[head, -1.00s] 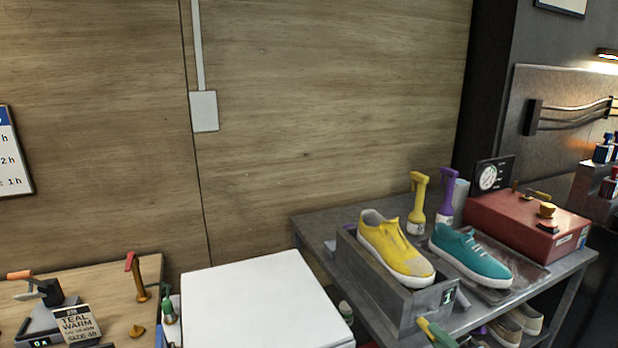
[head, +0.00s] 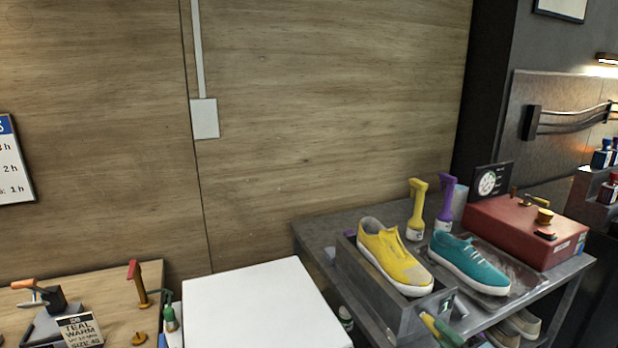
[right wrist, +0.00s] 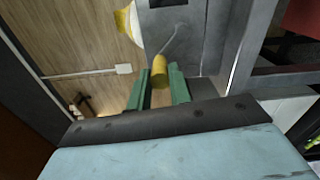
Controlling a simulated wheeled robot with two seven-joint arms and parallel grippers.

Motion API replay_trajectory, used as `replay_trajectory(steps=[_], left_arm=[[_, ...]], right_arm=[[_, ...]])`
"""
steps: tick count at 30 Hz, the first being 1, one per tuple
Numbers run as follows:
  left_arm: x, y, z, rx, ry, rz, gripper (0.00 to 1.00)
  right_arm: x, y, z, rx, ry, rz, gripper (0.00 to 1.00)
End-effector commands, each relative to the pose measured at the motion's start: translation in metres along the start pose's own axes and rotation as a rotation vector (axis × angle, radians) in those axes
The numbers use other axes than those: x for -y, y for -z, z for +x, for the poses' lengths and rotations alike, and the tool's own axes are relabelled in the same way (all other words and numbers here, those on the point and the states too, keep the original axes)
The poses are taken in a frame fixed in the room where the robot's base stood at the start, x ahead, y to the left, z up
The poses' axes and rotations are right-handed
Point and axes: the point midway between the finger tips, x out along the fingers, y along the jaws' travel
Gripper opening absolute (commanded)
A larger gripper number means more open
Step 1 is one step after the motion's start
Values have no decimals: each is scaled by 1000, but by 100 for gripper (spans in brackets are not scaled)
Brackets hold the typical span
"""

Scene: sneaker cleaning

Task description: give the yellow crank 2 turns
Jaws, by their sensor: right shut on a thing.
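The yellow crank (right wrist: 160,72) shows its yellow grip between the two green fingers of my right gripper (right wrist: 160,88) in the right wrist view. The fingers are shut on the grip, and a thin grey rod runs from it toward the grey box (right wrist: 215,30). In the head view the crank's yellow grip (head: 428,321) shows low at the front of the grey box (head: 405,308), with my green right gripper (head: 448,333) beside it. A yellow sneaker (head: 395,258) sits on top of this box. My left gripper is not in view.
A teal sneaker (head: 470,265) lies on a tray right of the box. Yellow (head: 417,205) and purple (head: 444,205) spray bottles and a red case (head: 525,235) stand behind. A bare white surface (head: 260,312) lies to the left.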

Motion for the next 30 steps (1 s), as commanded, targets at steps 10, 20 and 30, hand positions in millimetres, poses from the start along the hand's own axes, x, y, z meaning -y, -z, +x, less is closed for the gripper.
replay_trajectory(steps=[10,20,30], left_arm=[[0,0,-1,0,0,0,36],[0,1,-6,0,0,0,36],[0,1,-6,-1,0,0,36]], right_arm=[[-3,-2,1,0,-4,-1,13],[-11,-16,1,1,-4,-2,13],[-11,-18,1,1,-5,-1,13]])
